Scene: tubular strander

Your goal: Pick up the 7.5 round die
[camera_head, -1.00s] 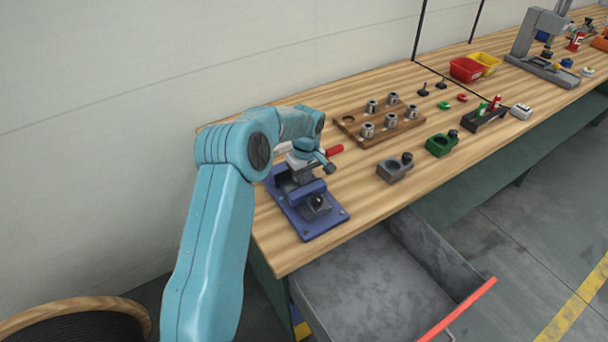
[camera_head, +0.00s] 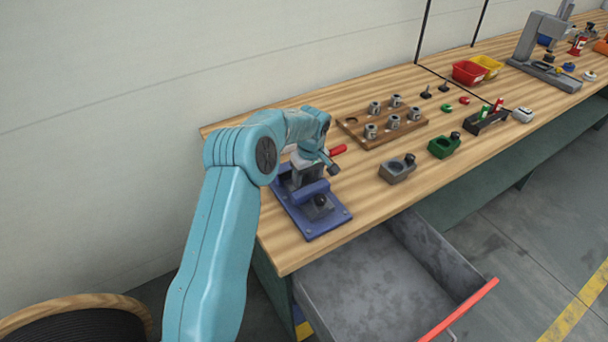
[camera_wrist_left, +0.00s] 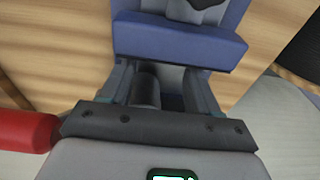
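A wooden block (camera_head: 352,137) on the bench holds several metal round dies (camera_head: 394,122); one of its holes is empty. The size marks are too small to read, so I cannot tell which is the 7.5 die. My left gripper (camera_head: 308,163) is over a blue fixture (camera_head: 330,222), left of the block and apart from the dies. In the left wrist view, the fingers of my left gripper (camera_wrist_left: 162,88) stand apart. A dark cylinder (camera_wrist_left: 147,87) shows between them, and I cannot tell whether they touch it. My right gripper is out of view.
A red handle (camera_head: 338,150) is beside my left gripper. A grey holder (camera_head: 396,172) and a green holder (camera_head: 442,147) stand in front of the block. Red (camera_head: 467,72) and yellow (camera_head: 489,66) bins are farther back. An open drawer (camera_head: 385,280) juts out below.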

